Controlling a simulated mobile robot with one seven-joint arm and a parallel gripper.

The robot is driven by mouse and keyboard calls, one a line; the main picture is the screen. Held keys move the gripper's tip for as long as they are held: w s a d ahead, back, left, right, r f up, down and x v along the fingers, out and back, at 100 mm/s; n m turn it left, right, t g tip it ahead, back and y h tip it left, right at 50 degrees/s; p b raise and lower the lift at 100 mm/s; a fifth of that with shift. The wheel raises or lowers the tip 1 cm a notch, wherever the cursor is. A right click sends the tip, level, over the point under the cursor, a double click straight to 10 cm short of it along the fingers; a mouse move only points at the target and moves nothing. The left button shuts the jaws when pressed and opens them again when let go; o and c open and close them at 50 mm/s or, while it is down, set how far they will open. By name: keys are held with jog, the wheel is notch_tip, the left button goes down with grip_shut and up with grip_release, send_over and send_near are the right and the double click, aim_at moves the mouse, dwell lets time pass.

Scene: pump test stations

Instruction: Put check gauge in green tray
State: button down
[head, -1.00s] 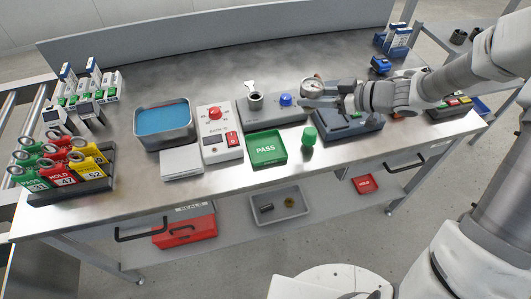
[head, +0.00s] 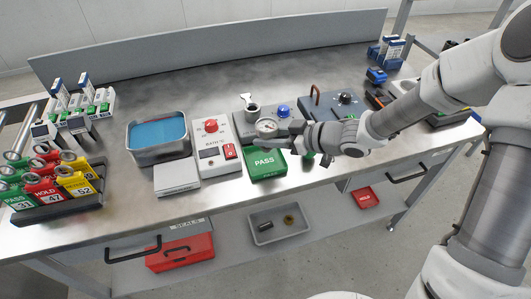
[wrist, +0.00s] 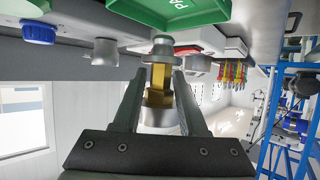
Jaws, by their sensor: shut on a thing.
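The check gauge (head: 267,127) is a small round dial with a white face and metal rim. My gripper (head: 284,134) is shut on it and holds it in the air. In the wrist view the gauge's brass stem (wrist: 160,76) is between the two fingers (wrist: 157,100). The green tray (head: 268,165), marked PASS, lies at the bench's front edge; in the head view the gauge appears just above its back edge. Part of the green tray (wrist: 180,12) shows at the top of the wrist view. The gauge's exact height over the bench cannot be told.
A grey station block with a blue knob (head: 283,110) stands behind the gauge. A white box with a red knob (head: 211,126) stands left of the tray. A green cylinder (head: 308,156) is partly hidden by my gripper. A blue-filled bin (head: 157,135) stands further left.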

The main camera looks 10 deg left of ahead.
aim_at(265, 151)
jog(key=shift+s+a+f, duration=0.1)
jog(key=shift+a+f, duration=0.1)
jog(key=shift+a, duration=0.05)
jog(key=shift+f, duration=0.25)
jog(key=shift+f+b, duration=0.85)
jog(key=shift+f, duration=0.85)
jog(key=shift+f, duration=0.1)
jog(key=shift+c, duration=2.2)
grip_release()
jog(key=shift+r, duration=0.2)
jog(key=p+v, duration=0.3)
jog(key=v, duration=0.9)
jog(key=shift+p, duration=0.4)
